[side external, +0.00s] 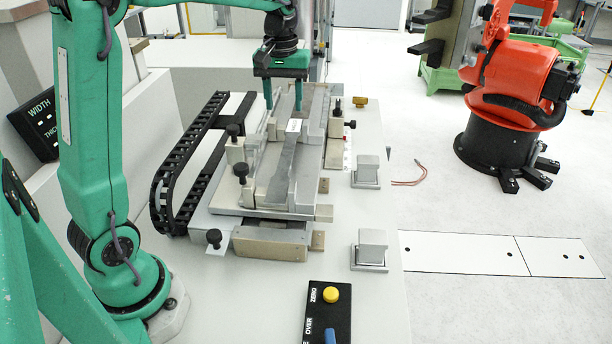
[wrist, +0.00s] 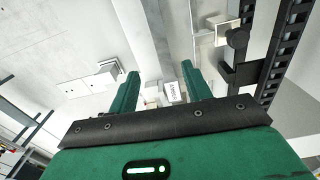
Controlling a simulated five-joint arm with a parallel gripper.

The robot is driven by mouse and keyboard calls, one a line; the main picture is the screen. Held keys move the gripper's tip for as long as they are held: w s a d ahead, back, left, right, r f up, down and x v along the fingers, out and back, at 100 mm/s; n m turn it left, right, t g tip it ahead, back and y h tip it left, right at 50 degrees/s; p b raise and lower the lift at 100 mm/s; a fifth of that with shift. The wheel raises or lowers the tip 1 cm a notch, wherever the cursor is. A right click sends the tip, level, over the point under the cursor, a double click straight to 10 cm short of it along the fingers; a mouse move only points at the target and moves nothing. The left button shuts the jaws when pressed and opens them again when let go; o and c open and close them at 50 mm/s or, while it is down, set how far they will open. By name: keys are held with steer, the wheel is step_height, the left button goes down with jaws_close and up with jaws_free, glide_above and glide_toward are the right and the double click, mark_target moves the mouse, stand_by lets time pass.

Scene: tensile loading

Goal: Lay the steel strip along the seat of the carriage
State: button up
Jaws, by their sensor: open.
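The steel strip (side external: 283,172) is a long grey piece with wider ends. It lies lengthwise in the carriage (side external: 262,212), between raised side blocks, with its near wide end toward the front. A small white label (side external: 293,125) is by its middle. My gripper (side external: 283,108) points down over the far half of the carriage, with its two green fingers apart and nothing seen held. In the wrist view the open fingers (wrist: 160,70) straddle a grey band, and the label (wrist: 172,91) shows between them. Whether the fingertips touch anything, and whether the strip lies fully flat, I cannot tell.
Black knobs (side external: 240,170) stand along the carriage's left side. A black cable chain (side external: 172,165) curves beside it. Two metal blocks (side external: 367,170) sit on the bench to the right. A control box (side external: 328,315) is in front. An orange robot (side external: 510,90) stands at the back right.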

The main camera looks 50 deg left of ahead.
steer(key=s+d+m+t, duration=0.2)
steer(key=s+d+m, duration=0.2)
steer(key=s, duration=0.6)
steer(key=s+d+m+t, duration=0.3)
steer(key=s+d, duration=0.3)
steer(key=s, duration=0.4)
steer(key=shift+f+m, duration=0.3)
steer(key=shift+m, duration=0.5)
steer(key=shift+o, duration=0.2)
steer(key=shift+w+d, duration=0.1)
